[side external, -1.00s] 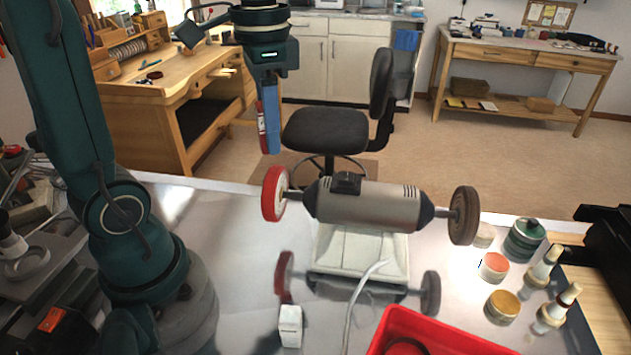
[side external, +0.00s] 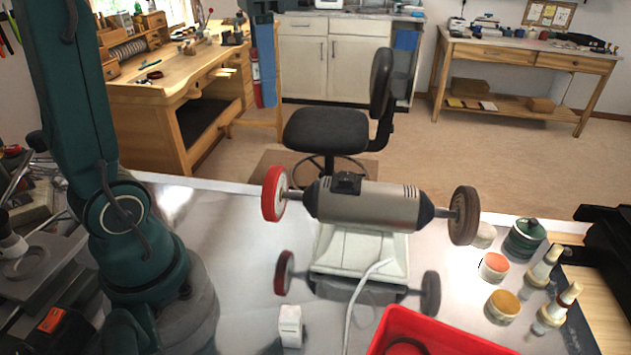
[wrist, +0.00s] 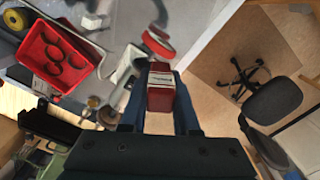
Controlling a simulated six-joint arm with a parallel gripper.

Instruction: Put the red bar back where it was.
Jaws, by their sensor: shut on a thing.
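The red bar (side external: 257,92) has a pale label on one face. In the side view it shows as a narrow red strip beside the blue fingers, high above the bench. My gripper (side external: 265,102) is shut on it, near the top edge of that view. In the wrist view the bar (wrist: 160,97) sits between the two blue fingers of my gripper (wrist: 160,72), with its red end and pale label facing the camera. Nothing is under the bar within reach of its lower end. Part of the bar is hidden by the fingers.
A bench polisher (side external: 370,202) with a red wheel and a brown wheel stands on the metal bench. A red tray (side external: 440,335) is at the front, with dark rings inside. A small white box (side external: 290,325) and several jars stand nearby. The bench left of the polisher is clear.

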